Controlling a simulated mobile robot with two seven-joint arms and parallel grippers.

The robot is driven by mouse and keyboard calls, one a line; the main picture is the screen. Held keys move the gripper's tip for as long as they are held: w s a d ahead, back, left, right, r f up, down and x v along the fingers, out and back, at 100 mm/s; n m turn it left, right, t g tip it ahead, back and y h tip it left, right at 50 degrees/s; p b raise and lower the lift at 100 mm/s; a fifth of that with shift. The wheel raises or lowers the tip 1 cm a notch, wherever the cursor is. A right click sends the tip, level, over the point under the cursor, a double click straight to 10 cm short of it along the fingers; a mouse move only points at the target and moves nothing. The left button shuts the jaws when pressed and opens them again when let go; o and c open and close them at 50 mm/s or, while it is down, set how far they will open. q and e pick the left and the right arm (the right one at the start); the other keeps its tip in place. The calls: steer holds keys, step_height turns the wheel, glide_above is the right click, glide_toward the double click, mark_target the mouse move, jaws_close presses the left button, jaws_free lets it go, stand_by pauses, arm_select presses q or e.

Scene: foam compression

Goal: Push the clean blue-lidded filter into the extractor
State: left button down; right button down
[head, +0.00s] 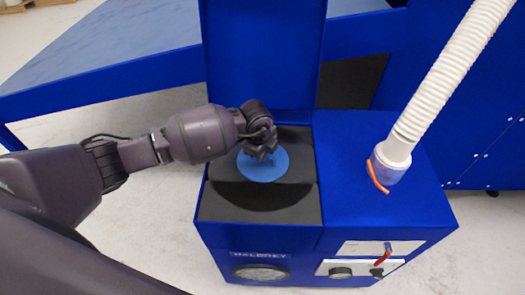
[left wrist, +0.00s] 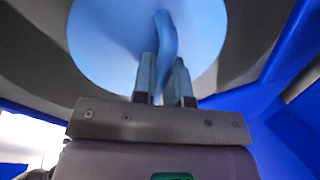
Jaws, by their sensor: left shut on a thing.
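The blue-lidded filter shows as a round blue lid (head: 268,173) over the dark top of the extractor (head: 216,208). Its body below the lid is hidden, and I cannot tell how deep it sits. My left gripper (head: 261,155) is above the lid, pointing down. In the left wrist view, the pale blue lid (left wrist: 105,45) carries a raised curved handle (left wrist: 165,40). The two fingers of my left gripper (left wrist: 165,82) are shut on this handle. My right gripper is not in view.
An upright blue panel (head: 264,55) stands behind the extractor's dark top. A white ribbed hose (head: 445,75) with an orange piece at its end comes down on the right. Gauges and a red-handled valve (head: 383,257) are on the front. Pale floor is clear at left.

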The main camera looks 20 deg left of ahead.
arm_select(q)
steer(key=c, duration=1.1)
jaws_free()
steer(key=shift+c, duration=0.2)
steer(key=shift+o, duration=0.3)
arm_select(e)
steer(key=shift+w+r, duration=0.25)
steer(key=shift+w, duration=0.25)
arm_select(q)
step_height(320, 180, up, 11)
steer(key=s+p, duration=0.1)
steer(key=s, duration=0.1)
steer(key=shift+a+f+p, duration=0.15)
steer(key=shift+a+p, duration=0.1)
steer(key=shift+p, duration=0.05)
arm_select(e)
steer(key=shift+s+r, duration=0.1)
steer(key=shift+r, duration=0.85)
